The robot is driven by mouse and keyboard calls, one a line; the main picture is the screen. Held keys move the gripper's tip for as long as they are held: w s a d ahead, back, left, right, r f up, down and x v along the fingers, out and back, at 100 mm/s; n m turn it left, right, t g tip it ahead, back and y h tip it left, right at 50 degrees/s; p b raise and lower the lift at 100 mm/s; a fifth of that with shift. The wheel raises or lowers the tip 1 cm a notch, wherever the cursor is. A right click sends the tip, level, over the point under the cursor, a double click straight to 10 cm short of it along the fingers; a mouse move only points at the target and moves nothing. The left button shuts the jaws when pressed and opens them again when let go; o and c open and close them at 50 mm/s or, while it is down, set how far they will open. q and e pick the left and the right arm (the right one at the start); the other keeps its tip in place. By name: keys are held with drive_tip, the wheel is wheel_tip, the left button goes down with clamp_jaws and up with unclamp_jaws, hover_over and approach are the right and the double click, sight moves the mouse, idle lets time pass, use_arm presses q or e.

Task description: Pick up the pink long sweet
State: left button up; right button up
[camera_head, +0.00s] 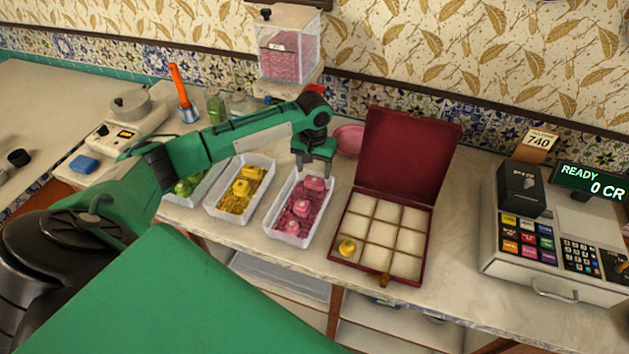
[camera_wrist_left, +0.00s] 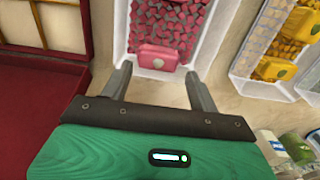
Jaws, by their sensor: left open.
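A pink long sweet (camera_head: 314,183) lies at the far end of the white tray of pink pieces (camera_head: 268,231). It also shows in the left wrist view (camera_wrist_left: 158,57) as a rounded block with an emblem on top. Two other pink sweets, one in the middle (camera_head: 302,207) and one at the near end (camera_head: 293,226), lie in the same tray. My left gripper (camera_head: 314,170) is open and empty, over the far end of the tray. In the left wrist view its fingers (camera_wrist_left: 160,72) point toward the long sweet, one to each side. My right gripper is not in view.
An open dark red box (camera_head: 412,160) with a divided insert stands right of the tray; a yellow sweet (camera_head: 347,247) sits in its near left compartment. A tray of yellow sweets (camera_head: 213,208) is to the left. A pink plate (camera_head: 349,139) lies behind. A cash register (camera_head: 545,250) stands right.

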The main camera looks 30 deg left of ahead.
sight(315, 179)
use_arm(q)
wheel_tip(315, 179, down, 4)
drive_tip(key=shift+r+p, duration=0.1)
drive_tip(key=shift+p, duration=0.5)
drive_tip(key=shift+f, duration=0.3)
drive_tip(key=shift+d, duration=0.1)
drive_tip(key=shift+c, duration=0.4)
drive_tip(key=c, duration=0.6)
drive_tip(key=shift+c, duration=0.3)
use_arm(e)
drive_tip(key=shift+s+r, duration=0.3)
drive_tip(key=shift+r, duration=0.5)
use_arm(q)
drive_tip(key=shift+r, duration=0.1)
